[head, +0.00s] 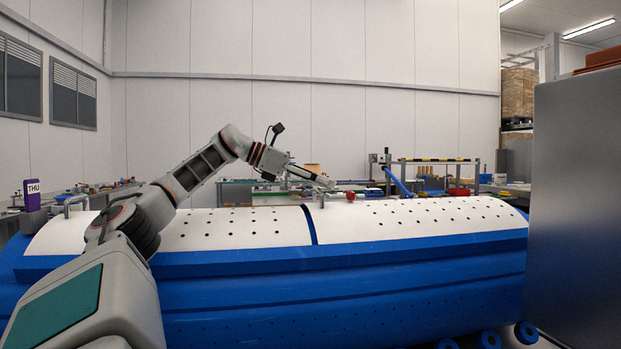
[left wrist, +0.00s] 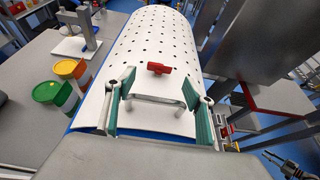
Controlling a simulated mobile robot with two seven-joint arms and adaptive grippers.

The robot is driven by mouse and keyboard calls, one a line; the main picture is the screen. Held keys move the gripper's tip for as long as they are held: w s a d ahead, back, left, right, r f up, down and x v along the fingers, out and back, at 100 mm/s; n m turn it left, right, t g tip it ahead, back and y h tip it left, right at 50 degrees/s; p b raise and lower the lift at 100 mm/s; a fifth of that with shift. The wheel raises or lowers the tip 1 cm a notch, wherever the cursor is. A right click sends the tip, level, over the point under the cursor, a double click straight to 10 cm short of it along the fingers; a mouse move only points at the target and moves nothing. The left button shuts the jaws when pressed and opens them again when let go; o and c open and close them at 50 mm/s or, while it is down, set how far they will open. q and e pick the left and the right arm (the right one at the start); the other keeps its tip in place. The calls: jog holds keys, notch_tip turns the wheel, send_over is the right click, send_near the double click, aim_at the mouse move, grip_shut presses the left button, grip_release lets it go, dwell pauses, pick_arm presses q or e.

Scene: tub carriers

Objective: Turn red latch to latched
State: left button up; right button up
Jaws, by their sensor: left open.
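The red latch (head: 350,196) is a small red piece on the white perforated cover (head: 430,214) of the blue tub carrier (head: 350,280). In the left wrist view the red latch (left wrist: 159,68) lies roughly crosswise on the cover, just beyond my fingertips. My left gripper (head: 325,182) is above the cover, a little left of the latch. It also shows in the left wrist view (left wrist: 160,82), open, with its teal-padded fingers apart and nothing gripped. A pale bar handle (left wrist: 155,92) shows between the fingers; whether they touch it I cannot tell. My right gripper is out of view.
A large grey cabinet (head: 580,210) stands close at the right. A purple block marked THU (head: 32,194) is at the left. Orange, yellow and green containers (left wrist: 70,68) stand on a grey table in the left wrist view. Workbenches line the back.

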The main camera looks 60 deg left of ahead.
pick_arm(q)
jog(key=shift+v, duration=1.55)
